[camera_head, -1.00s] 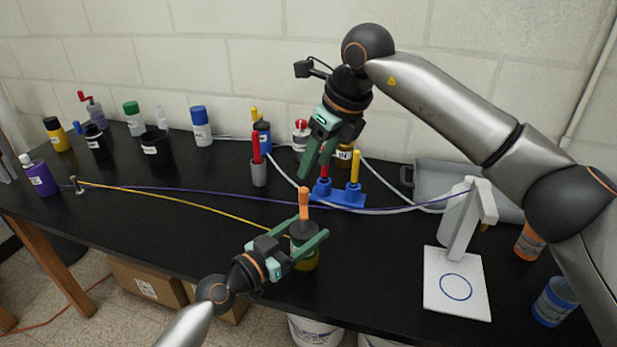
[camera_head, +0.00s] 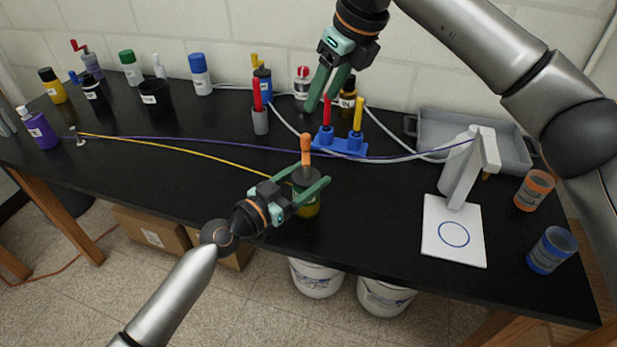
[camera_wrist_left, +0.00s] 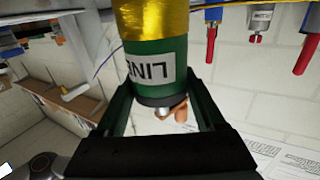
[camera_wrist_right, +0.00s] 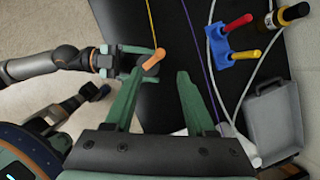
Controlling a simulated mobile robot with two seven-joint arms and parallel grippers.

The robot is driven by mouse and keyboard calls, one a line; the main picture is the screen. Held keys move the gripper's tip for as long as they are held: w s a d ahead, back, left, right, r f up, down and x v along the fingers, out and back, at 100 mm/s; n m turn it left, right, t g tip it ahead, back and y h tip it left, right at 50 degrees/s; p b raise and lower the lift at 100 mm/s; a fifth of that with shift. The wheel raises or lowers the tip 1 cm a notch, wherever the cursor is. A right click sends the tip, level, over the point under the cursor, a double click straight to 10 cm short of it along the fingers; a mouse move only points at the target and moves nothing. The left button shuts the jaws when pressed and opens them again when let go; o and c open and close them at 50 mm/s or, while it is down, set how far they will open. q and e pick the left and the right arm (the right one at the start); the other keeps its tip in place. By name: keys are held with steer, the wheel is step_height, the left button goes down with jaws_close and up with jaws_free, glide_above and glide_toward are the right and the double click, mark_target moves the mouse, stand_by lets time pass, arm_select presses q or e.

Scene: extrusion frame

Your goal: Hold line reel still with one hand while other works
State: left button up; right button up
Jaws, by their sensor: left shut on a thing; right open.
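The line reel (camera_head: 307,200) stands near the front edge of the black bench. It has a dark green body, wound yellow line and an orange upright handle (camera_head: 306,150). My left gripper (camera_head: 313,184) is shut on it, one finger on each side. In the left wrist view the reel's green part (camera_wrist_left: 152,75) with a partly readable label sits between the fingers. Yellow line (camera_head: 190,152) runs from the reel to a small metal post (camera_head: 79,138) at left. My right gripper (camera_head: 327,98) is open and empty, above the bench behind the reel.
A blue stand (camera_head: 340,145) with red and yellow handles is behind the reel. A purple line (camera_head: 215,143) crosses to a white stand (camera_head: 462,170) at right. Orange (camera_head: 534,190) and blue (camera_head: 551,250) jars stand at right. Several bottles line the back. The front-left bench is clear.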

mark_target(306, 135)
stand_by(0.3)
steer(key=w+a+f+m, duration=0.1)
steer(key=f+m, duration=0.1)
steer(key=f, duration=0.1)
steer(key=w+a+f+m+h, duration=0.1)
steer(key=f+m, duration=0.1)
steer(key=f, duration=0.2)
steer(key=w+a+f+m+t+h, duration=0.1)
steer(key=f+m, duration=0.1)
steer(key=f, duration=0.2)
steer(key=shift+a, duration=0.15)
stand_by(0.4)
jaws_close()
stand_by(0.4)
